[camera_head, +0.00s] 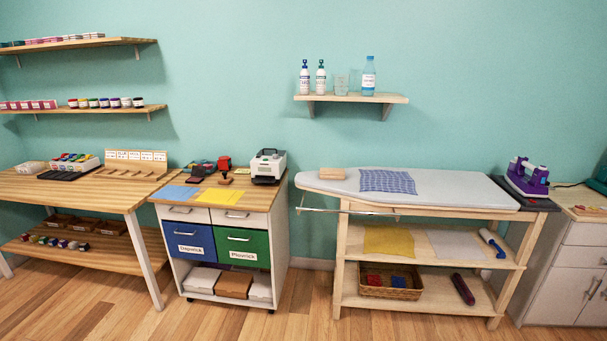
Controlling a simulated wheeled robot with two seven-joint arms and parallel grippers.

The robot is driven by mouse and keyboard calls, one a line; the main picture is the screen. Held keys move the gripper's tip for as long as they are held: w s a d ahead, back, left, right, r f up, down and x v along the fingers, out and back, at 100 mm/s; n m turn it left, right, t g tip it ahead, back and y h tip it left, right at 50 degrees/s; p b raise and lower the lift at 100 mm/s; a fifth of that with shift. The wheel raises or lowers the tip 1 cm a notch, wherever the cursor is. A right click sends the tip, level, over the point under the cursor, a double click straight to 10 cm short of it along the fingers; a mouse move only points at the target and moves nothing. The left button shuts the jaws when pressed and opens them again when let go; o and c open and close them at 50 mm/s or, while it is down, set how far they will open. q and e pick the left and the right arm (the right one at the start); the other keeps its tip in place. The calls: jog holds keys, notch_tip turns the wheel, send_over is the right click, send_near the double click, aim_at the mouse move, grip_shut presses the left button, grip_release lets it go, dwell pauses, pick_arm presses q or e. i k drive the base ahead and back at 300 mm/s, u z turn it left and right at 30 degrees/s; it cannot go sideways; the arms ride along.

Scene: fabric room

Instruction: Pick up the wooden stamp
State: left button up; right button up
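A small brown object that looks like the wooden stamp (226,180) stands on the wooden top of the drawer cart (205,198), left of centre. It is small in the view, so its shape is hard to make out. A red and dark device (224,164) stands just behind it. A white and dark machine (268,166) is to its right, and blue and yellow sheets lie in front and to the left. Neither of my grippers is in view.
A long wooden table (90,190) stands left of the cart. An ironing board (440,188) stands right, with a pale wooden block (332,174) and blue checked cloth (387,181) on it. The wood floor (310,315) in front is clear.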

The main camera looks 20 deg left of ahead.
aim_at(225, 180)
jog(key=z, duration=0.4)
jog(key=i, duration=1.8)
jog(key=u, duration=0.6)
